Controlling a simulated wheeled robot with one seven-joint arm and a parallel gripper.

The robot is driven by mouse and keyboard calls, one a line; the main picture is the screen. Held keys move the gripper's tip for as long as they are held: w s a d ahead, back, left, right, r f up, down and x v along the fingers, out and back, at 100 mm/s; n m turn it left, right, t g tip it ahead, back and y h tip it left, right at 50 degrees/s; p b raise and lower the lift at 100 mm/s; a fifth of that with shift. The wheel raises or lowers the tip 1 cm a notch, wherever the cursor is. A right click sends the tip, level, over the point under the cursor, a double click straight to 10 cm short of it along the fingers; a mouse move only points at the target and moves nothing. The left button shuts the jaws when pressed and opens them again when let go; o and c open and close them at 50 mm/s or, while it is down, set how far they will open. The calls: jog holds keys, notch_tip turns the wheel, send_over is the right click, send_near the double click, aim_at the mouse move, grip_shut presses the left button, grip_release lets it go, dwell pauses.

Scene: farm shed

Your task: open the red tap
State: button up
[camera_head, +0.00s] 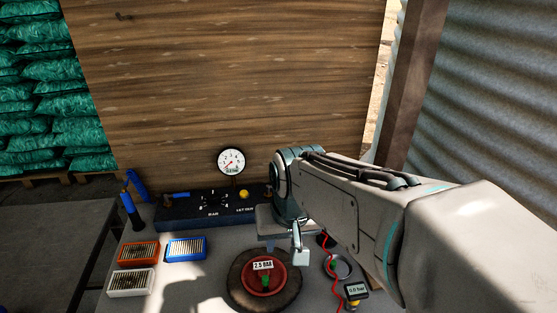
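No red tap shows clearly; my arm hides the right end of the blue panel (172,215) and the space behind it. The panel carries a blue lever (177,195) at its left, a black dial marked BAR (214,199) and a yellow button (243,194) marked LET OUT. My gripper (285,248) hangs fingers down just right of the panel's front, above the table. Its fingers look apart, with nothing seen between them. A red hose (326,243) runs partly hidden behind my arm.
A wheel with a red hub (253,285) and a 2.5 BAR label lies below my gripper. A small gauge (356,291) reads 0.0 bar. A round dial gauge (231,161) stands behind the panel. Orange (139,253), blue (186,248) and white (131,282) boxes sit left.

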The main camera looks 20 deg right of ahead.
jog(key=w+d+r+m+y+p, duration=0.1)
jog(key=w+d+r+m, duration=0.15)
jog(key=w, duration=0.25)
jog(key=w+d+r+m, duration=0.1)
jog(key=w+m, duration=0.2)
jog(key=w, duration=0.2)
jog(key=w+d+f+m+y+p, duration=0.1)
jog(key=w+d+f+m+p, duration=0.15)
jog(key=w+d+m, duration=0.5)
jog(key=w+d+f+m+y+p, duration=0.1)
jog(key=w+d+f+m+y, duration=0.3)
jog(key=w+d, duration=0.6)
jog(key=w+a+f, duration=0.1)
jog(key=a+f, duration=0.1)
jog(key=f, duration=0.1)
jog(key=w+a+f+h, duration=0.1)
jog(key=w+a+f, duration=0.1)
jog(key=f, duration=0.2)
jog(key=w+a+f+h+p, duration=0.1)
jog(key=a+f, duration=0.1)
jog(key=f, duration=0.1)
jog(key=shift+w+a+f+m, duration=0.15)
jog(key=shift+w+f+m, duration=0.15)
jog(key=shift+w+m, duration=0.1)
grip_shut()
